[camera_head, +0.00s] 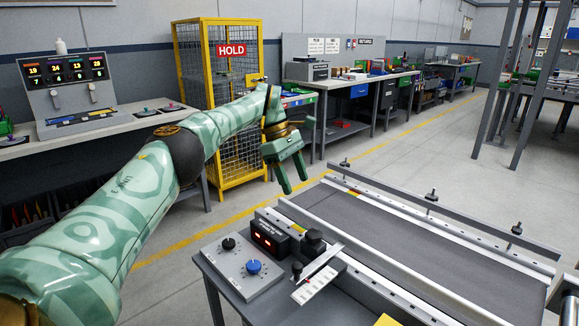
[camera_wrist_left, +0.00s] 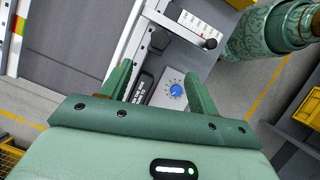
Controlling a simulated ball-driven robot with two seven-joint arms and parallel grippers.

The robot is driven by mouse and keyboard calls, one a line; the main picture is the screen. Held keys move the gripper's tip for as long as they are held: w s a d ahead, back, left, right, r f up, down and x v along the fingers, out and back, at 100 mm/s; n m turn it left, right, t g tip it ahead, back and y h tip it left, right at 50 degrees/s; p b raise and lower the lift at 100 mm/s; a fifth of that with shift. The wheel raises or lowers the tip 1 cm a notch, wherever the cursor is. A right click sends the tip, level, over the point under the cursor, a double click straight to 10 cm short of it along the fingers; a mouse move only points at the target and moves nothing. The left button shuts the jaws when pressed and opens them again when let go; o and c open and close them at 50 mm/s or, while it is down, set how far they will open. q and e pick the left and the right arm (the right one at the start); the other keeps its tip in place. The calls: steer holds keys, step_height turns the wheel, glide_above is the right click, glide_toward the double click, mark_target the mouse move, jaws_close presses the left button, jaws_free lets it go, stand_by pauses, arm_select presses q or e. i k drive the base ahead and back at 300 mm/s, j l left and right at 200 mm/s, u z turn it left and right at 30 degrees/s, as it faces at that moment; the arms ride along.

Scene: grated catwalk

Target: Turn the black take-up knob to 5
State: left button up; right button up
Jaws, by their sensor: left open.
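A black knob (camera_head: 228,243) sits on a light grey control panel (camera_head: 236,270) at the bench's near left corner. A blue knob (camera_head: 254,266) is beside it; it also shows in the left wrist view (camera_wrist_left: 176,90), between the fingers. A second black knob (camera_head: 314,236) stands at the conveyor's edge; I cannot tell which black one is the take-up knob. My left gripper (camera_head: 295,184) is open and empty, above and beyond the panel, touching nothing. In its wrist view the fingers (camera_wrist_left: 157,70) are apart. My right gripper is not in view.
A red-lit display (camera_head: 270,237) stands behind the panel. A black-tipped lever (camera_head: 297,267) and a white scale plate (camera_head: 316,284) are right of it. A railed conveyor (camera_head: 420,250) fills the right. A yellow HOLD cage (camera_head: 235,110) stands behind; open floor lies between.

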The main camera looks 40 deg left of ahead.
mark_target(229, 244)
steer(key=k, duration=1)
